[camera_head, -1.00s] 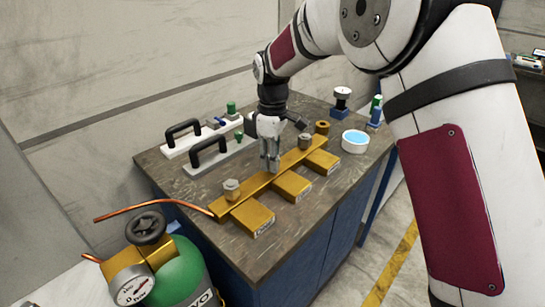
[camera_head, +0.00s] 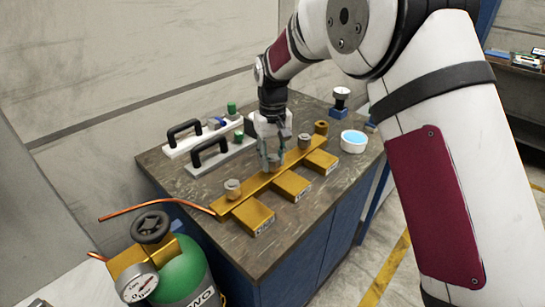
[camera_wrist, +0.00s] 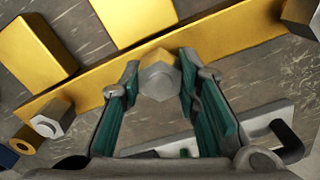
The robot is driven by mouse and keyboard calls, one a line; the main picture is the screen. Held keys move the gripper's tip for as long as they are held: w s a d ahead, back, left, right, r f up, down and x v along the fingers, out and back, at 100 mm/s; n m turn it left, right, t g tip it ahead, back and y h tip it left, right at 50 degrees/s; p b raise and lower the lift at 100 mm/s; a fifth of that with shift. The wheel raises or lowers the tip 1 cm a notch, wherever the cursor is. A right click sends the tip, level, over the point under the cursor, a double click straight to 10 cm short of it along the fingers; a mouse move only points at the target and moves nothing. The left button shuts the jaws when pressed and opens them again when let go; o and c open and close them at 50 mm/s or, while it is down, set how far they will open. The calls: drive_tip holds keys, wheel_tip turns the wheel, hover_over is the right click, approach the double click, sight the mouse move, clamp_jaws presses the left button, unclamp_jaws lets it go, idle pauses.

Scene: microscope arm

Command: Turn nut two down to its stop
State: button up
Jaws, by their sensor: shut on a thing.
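A brass bar (camera_head: 245,192) with three brass blocks lies on the bench, and hex nuts stand along it. My gripper (camera_head: 272,166) points down at the middle of the bar, its fingers on either side of the middle nut. The wrist view shows this hex nut (camera_wrist: 158,79), grey with a brass-tinted face, between the two teal-padded fingertips (camera_wrist: 160,72). My gripper is shut on it. The fingers hide the nut in the head view. Another grey nut (camera_head: 232,189) is on the left end of the bar and one (camera_head: 305,140) on the right. The block labels are unreadable.
Two fixtures with black handles (camera_head: 185,132) stand behind the bar. A white dish with blue contents (camera_head: 353,141) and a gauge on a blue base (camera_head: 340,100) are at right. A green gas cylinder (camera_head: 180,275) and copper tube (camera_head: 155,208) are at front left.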

sight(272, 157)
drive_tip(key=shift+m, duration=0.6)
drive_tip(key=o, duration=1.2)
drive_tip(key=shift+c, duration=0.2)
wheel_tip(272, 157, up, 12)
